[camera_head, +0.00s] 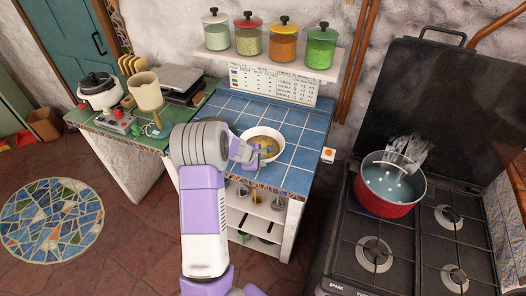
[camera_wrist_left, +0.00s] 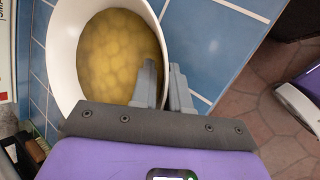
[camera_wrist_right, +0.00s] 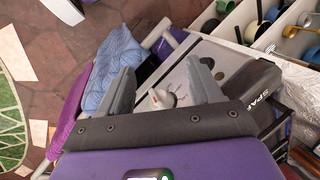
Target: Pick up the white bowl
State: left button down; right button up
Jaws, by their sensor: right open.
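The white bowl (camera_head: 263,131) is on the blue tiled counter, with yellowish-brown contents inside. In the left wrist view the bowl (camera_wrist_left: 68,52) fills the upper left. Whether the bowl's base touches the tiles cannot be told. My right gripper (camera_wrist_right: 160,70) is open and empty, in front of the stove's knob panel; it is not in the head view.
A red pot (camera_head: 386,196) stands on the black stove (camera_head: 345,255) at right. A small white box with an orange spot (camera_head: 328,155) sits by the counter's right edge. A beige container (camera_head: 146,91) and a cooker (camera_head: 99,92) stand at left. Several jars line the shelf (camera_head: 275,66) above.

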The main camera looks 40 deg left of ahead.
pick_arm(q)
jog(key=shift+s+d+f, duration=0.15)
jog(key=shift+s+f, duration=0.05)
jog(key=shift+r, duration=0.25)
notch_tip(320, 180, up, 10)
jog(key=p, duration=0.4)
jog(key=shift+w+f, duration=0.1)
jog(key=shift+w, duration=0.05)
dwell(0.4)
